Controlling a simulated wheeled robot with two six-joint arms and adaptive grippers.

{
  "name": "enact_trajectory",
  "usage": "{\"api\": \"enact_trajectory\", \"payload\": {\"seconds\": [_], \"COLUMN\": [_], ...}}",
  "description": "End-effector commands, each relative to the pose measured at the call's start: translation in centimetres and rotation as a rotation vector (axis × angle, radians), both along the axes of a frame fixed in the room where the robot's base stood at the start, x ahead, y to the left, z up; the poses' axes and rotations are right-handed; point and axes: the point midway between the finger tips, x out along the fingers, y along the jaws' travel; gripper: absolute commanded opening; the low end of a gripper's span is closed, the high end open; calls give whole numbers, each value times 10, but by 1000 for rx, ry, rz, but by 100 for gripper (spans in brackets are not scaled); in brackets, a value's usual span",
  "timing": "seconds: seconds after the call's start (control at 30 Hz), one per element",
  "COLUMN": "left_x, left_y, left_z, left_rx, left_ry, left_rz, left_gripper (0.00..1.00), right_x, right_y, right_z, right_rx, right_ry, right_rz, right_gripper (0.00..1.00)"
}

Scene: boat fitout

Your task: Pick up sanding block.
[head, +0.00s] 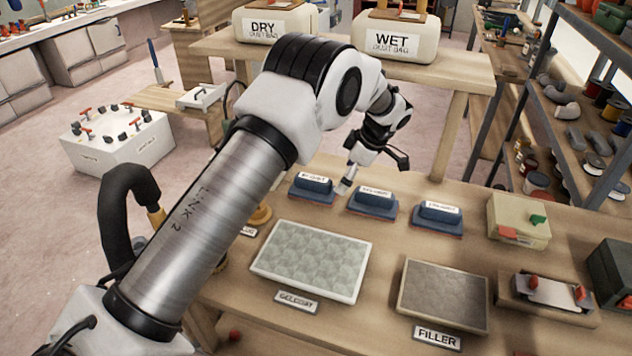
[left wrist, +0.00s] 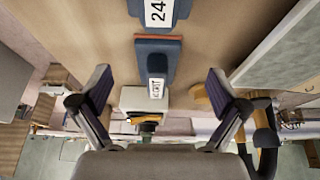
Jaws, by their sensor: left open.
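Three blue sanding blocks with white labels stand in a row on the wooden bench in the head view: a left one (head: 314,187), a middle one (head: 373,203) and a right one (head: 437,217). My left gripper (head: 374,176) hangs open near the left and middle blocks. In the left wrist view, one blue block (left wrist: 157,60) with an orange-red edge lies ahead, between the lines of the spread, empty fingers (left wrist: 160,88). Its label is only partly readable. I cannot tell which block it is. My right gripper is not in view.
A grey panel (head: 312,258) labelled GELCOAT and a darker FILLER panel (head: 443,296) lie in front of the blocks. A beige box (head: 518,220) stands to their right. DRY (head: 275,22) and WET (head: 401,35) dust bag bins stand on a bench behind.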

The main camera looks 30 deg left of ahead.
Motion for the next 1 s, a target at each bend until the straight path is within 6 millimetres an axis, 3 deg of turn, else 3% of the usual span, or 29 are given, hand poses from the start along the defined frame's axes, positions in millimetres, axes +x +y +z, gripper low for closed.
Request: {"api": "enact_trajectory", "payload": {"seconds": [0.13,0.3,0.43,0.7,1.0], "left_x": [-10,-16,-18,-21,-21], "left_y": [38,65,71,86,86], "left_z": [3,1,-8,-45,-47], "left_rx": [-2,-1,-1,-1,-1], "left_ry": [1,1,3,1,0], "left_rz": [3,0,-1,-1,-1], "left_gripper": [98,98,98,98,98], "right_x": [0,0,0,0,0], "right_y": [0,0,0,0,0], "right_z": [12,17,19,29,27], "right_rx": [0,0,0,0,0], "right_ry": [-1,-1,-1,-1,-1], "right_rz": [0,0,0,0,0], "right_gripper": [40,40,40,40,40]}}
